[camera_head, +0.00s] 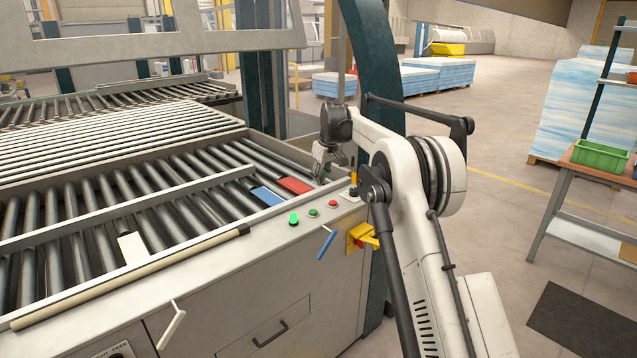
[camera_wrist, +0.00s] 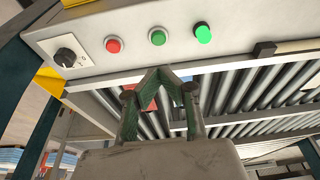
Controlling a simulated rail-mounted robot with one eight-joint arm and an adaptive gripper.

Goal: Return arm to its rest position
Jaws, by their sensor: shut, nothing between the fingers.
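My gripper (camera_head: 322,168) hangs at the end of my arm, above the front right corner of the roller table (camera_head: 232,240), beside the red piece on the rollers. In the wrist view my gripper (camera_wrist: 158,75) shows two green-grey fingers meeting at their tips, with nothing held between them. The panel strip with a black knob (camera_wrist: 66,58), a red button (camera_wrist: 113,45) and green buttons (camera_wrist: 157,37) lies beyond the fingertips. I cannot tell whether the fingers touch anything.
A red piece (camera_head: 295,185) and a blue piece (camera_head: 266,196) lie on the rollers. A dark green post (camera_head: 382,60) stands close behind my arm. A yellow switch box (camera_head: 362,238) juts from the cabinet. A workbench with a green bin (camera_head: 600,155) stands right; floor between is open.

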